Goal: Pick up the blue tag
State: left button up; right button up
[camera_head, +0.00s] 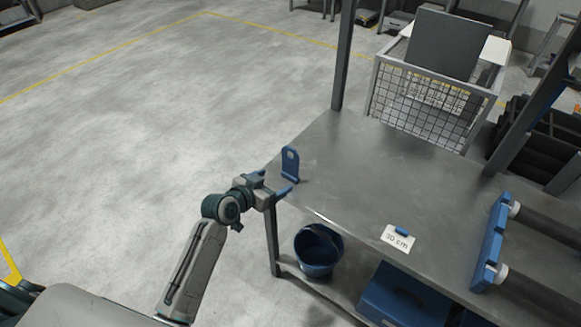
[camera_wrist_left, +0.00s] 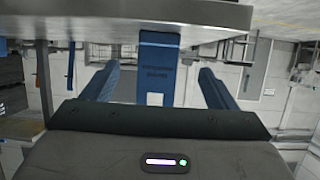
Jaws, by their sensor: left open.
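The blue tag (camera_head: 291,166), an upright plate with a hole near its top, stands at the left edge of the grey metal table (camera_head: 345,165). My left gripper (camera_head: 285,185) is at that edge, close beside the tag's lower part, with open blue fingers. In the left wrist view the tag (camera_wrist_left: 158,55) shows between the two spread fingers of the left gripper (camera_wrist_left: 160,70), with small unreadable lettering on it. The fingers look apart from the tag on both sides. The table (camera_wrist_left: 100,20) crosses the top of that view. My right gripper is not in view.
A white "30 cm" card (camera_head: 397,239) with a small blue piece lies on the table. A blue bar (camera_head: 491,243) with dark cylinders is at the right. A blue bucket (camera_head: 318,252) and a blue box (camera_head: 405,300) sit below. A wire cage (camera_head: 425,105) stands behind.

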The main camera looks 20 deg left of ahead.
aim_at(290, 174)
pick_arm(q)
jog(key=x, duration=0.2)
jog(key=shift+w+d, duration=0.1)
jog(key=shift+w, duration=0.15)
jog(key=p+x, duration=0.1)
jog(key=x, duration=0.3)
jog(key=shift+w+d+f+p, duration=0.2)
jog(key=shift+f+p, duration=0.05)
jog(key=shift+p, duration=0.15)
jog(key=shift+w+d+f, duration=0.1)
jog(key=shift+w+f, duration=0.1)
jog(key=shift+w, duration=0.1)
jog(key=shift+s, duration=0.1)
jog(key=c, duration=1.1)
